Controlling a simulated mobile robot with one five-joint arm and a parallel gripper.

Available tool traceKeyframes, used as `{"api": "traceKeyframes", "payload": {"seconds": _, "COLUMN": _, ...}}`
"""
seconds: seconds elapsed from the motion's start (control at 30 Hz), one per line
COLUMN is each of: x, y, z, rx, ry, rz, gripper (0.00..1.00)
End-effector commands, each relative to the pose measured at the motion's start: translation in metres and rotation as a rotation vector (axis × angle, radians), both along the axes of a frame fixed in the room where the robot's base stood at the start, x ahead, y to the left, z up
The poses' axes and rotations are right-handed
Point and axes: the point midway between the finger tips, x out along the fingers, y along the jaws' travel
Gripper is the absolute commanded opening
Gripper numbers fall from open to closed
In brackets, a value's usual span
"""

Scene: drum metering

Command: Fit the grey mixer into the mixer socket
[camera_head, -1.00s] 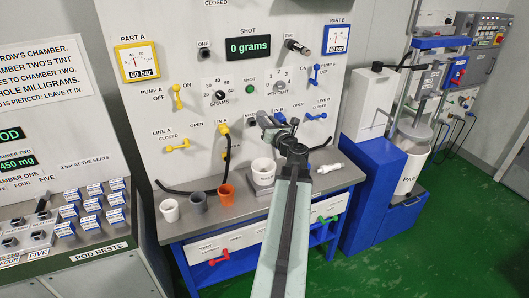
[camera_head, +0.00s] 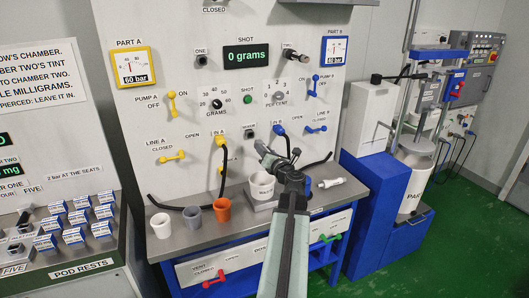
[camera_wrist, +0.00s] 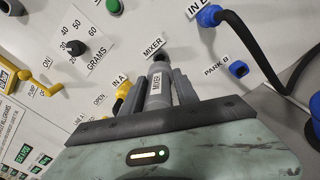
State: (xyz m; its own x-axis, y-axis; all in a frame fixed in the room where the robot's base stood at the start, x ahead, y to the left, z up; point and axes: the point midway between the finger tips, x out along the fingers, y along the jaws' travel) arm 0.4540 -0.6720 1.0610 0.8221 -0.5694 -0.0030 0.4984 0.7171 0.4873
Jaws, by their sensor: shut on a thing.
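The grey mixer (camera_wrist: 156,88), a short cylinder with a MIXER label, is upright in the wrist view between the fingers of my gripper (camera_wrist: 157,98). My gripper is shut on it. The dark mixer socket (camera_wrist: 162,56) shows on the panel just beyond the mixer's far end, below the printed word MIXER. I cannot tell whether the two touch. In the head view the socket (camera_head: 249,133) is up and left of my gripper (camera_head: 268,152).
Hoses join the yellow IN A fitting (camera_head: 220,141) and the blue IN B fitting (camera_head: 279,130) either side of the socket. A white cup (camera_head: 262,187) stands below my gripper. A white cup (camera_head: 161,226), grey cup (camera_head: 192,217) and orange cup (camera_head: 222,210) stand left.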

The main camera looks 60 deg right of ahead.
Motion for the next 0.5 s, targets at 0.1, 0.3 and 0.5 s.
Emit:
{"api": "traceKeyframes", "payload": {"seconds": 0.1, "x": 0.011, "y": -0.009, "z": 0.000, "rx": 0.000, "ry": 0.000, "rz": 0.001, "gripper": 0.00}}
{"api": "traceKeyframes", "payload": {"seconds": 0.3, "x": 0.029, "y": -0.022, "z": 0.000, "rx": -0.001, "ry": 0.000, "rz": 0.001, "gripper": 0.00}}
{"api": "traceKeyframes", "payload": {"seconds": 0.5, "x": 0.039, "y": -0.029, "z": 0.000, "rx": -0.001, "ry": 0.001, "rz": 0.000, "gripper": 0.00}}
